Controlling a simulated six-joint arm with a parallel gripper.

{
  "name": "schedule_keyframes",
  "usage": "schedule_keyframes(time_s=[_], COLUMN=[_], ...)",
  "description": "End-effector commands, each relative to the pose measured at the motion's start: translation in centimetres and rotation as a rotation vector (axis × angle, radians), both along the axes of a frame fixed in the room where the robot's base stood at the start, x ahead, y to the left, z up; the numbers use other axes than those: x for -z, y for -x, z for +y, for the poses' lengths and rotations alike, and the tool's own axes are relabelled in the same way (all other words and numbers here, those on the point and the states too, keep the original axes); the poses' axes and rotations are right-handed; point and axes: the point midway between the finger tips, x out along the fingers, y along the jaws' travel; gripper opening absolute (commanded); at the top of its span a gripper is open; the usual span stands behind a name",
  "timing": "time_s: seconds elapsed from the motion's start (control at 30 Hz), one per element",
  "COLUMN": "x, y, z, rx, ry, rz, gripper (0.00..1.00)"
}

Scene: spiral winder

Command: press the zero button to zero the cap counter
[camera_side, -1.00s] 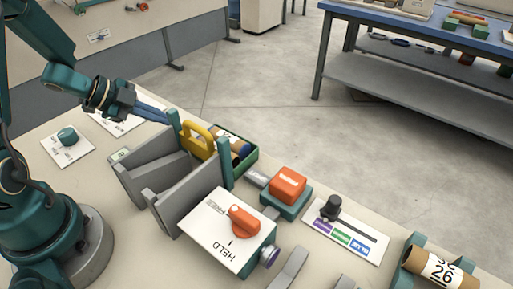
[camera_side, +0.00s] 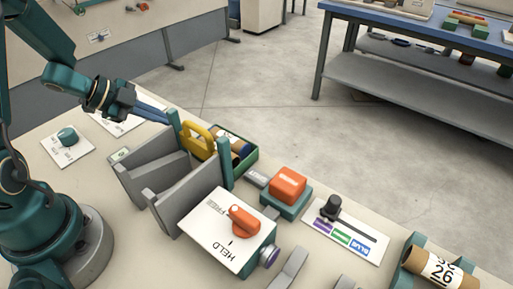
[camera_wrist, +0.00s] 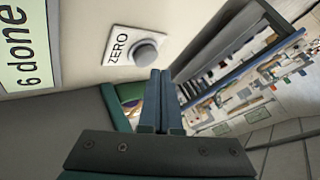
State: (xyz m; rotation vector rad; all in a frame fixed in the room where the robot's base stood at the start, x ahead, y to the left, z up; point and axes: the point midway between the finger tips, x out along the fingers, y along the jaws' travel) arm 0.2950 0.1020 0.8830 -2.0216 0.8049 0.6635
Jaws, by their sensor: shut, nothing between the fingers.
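The zero button (camera_wrist: 145,52) is a round grey knob on a small white plate marked ZERO (camera_wrist: 118,46), seen in the wrist view. My gripper (camera_wrist: 161,73) is shut and empty, its two blue-grey fingers together. The fingertips appear just below and right of the button; I cannot tell whether they touch it. The cap counter (camera_wrist: 25,45), a pale green display at the upper left, reads "6 done". In the side view my gripper (camera_side: 166,119) is at the far side of the grey winder frame (camera_side: 155,175), behind its uprights; I cannot make out the button there.
A yellow handle (camera_side: 199,140) and a green bin (camera_side: 247,160) stand close to the fingers. An orange block (camera_side: 288,185), a HELD/FREE box (camera_side: 225,235) with an orange knob, and a slider panel (camera_side: 345,235) are nearer.

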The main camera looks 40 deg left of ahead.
Motion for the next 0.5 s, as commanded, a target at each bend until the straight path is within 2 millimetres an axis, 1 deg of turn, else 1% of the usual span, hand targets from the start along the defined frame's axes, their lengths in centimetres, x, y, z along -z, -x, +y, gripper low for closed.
schedule_keyframes(time_s=[0.3, 0.5], x=[0.86, 0.85], y=[0.02, 0.01], z=[0.02, 0.02], rx=[-0.001, 0.000], ry=[0.001, 0.000], rz=[0.000, 0.000], gripper=[0.00, 0.00])
